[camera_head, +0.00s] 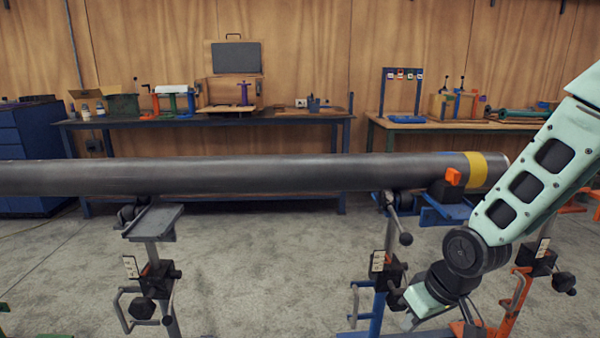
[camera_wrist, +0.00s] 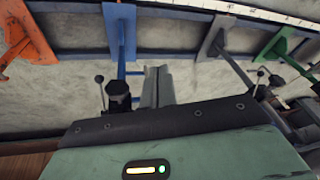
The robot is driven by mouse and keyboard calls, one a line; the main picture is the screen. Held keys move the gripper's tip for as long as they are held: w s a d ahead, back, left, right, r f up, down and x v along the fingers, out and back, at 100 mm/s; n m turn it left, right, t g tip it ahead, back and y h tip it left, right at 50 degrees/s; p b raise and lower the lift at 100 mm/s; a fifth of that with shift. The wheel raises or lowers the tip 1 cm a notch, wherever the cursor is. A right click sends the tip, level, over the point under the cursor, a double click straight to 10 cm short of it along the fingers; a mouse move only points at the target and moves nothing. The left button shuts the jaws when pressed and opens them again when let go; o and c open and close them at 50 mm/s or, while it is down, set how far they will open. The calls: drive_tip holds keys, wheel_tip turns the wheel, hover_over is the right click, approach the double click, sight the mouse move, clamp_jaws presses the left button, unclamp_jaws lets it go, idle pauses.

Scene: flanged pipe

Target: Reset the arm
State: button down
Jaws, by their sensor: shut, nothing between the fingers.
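My arm (camera_head: 535,180) comes in from the right in the head view. It bends at a dark elbow joint and its wrist (camera_head: 430,292) hangs low, below the pipe's right end and among the support stands. In the wrist view my gripper's two grey fingers (camera_wrist: 157,72) stick out past the dark edge of my wrist. They lie together, shut and empty. In the head view the fingers cannot be made out. The long grey pipe (camera_head: 240,174) lies level across the stands, with a yellow band (camera_head: 477,170) near its right end, apart from my gripper.
A blue stand (camera_head: 377,310) is close beside my wrist, and an orange stand (camera_head: 515,300) is to its right. A grey stand (camera_head: 153,222) supports the pipe at left. Workbenches (camera_head: 270,117) line the back wall. Concrete floor (camera_head: 270,260) is open between the stands.

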drive_tip(key=s+a+r+n+g+h, duration=0.1)
drive_tip(key=s+a+r, duration=0.1)
drive_tip(key=s+r, duration=0.35)
drive_tip(key=s+a+r+n+g+p, duration=0.1)
drive_tip(key=s+a+r, duration=0.2)
drive_tip(key=s, duration=0.6)
drive_tip(key=s+a+r+n+h, duration=0.1)
drive_tip(key=s+a+r, duration=0.1)
drive_tip(key=s+r, duration=0.35)
wheel_tip(320, 180, up, 11)
drive_tip(key=p, duration=1.2)
drive_tip(key=shift+s+r+p, duration=0.2)
drive_tip(key=shift+s+p, duration=0.2)
drive_tip(key=shift+a, duration=0.1)
